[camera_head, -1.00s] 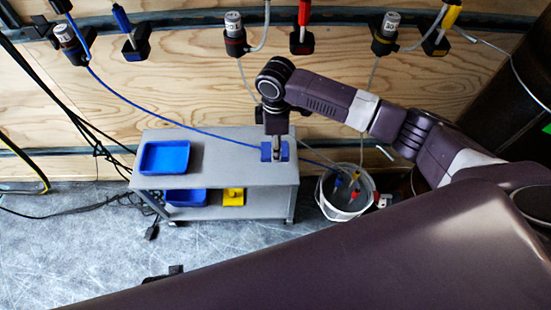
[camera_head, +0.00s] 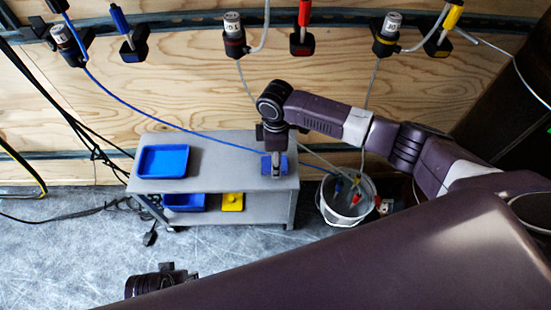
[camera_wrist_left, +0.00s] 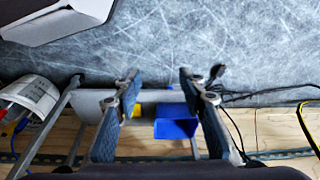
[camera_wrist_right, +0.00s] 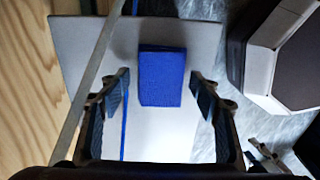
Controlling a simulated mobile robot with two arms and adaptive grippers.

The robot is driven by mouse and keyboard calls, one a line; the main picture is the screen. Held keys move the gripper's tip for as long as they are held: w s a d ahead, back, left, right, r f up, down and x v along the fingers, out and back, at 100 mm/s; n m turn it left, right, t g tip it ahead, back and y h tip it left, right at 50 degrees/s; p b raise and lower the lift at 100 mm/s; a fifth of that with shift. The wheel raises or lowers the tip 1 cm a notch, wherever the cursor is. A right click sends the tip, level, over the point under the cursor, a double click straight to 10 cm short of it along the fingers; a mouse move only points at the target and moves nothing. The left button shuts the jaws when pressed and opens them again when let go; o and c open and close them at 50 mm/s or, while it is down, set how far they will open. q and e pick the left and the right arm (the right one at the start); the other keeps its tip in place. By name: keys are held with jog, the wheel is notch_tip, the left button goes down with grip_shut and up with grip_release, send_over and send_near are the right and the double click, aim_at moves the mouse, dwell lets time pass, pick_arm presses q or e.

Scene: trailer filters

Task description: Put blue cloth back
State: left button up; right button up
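The blue cloth (camera_head: 267,166), a folded rectangle, appears to lie on the right part of the grey cart's top (camera_head: 225,160). My right gripper (camera_head: 277,172) points down over it. In the right wrist view the cloth (camera_wrist_right: 162,77) shows whole, in front of and between the spread fingertips (camera_wrist_right: 160,80), with a gap on each side. A small blue tray (camera_head: 163,160) stands on the left of the cart top. My left gripper (camera_head: 178,274) shows partly at the bottom, away from the cart. In the left wrist view its fingers (camera_wrist_left: 160,80) are apart and empty.
The lower shelf holds a blue bin (camera_head: 185,201) and a yellow item (camera_head: 232,202). A white bucket (camera_head: 345,200) with cable ends stands right of the cart. Black cables (camera_head: 65,215) lie at left.

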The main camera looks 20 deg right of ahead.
jog(key=shift+r, duration=0.45)
pick_arm(q)
jog(key=s+f+p, duration=0.3)
jog(key=s+f, duration=0.1)
jog(key=f, duration=0.5)
jog(key=shift+s+a+f+g, duration=0.25)
jog(key=shift+g, duration=0.05)
pick_arm(e)
notch_tip(320, 180, up, 11)
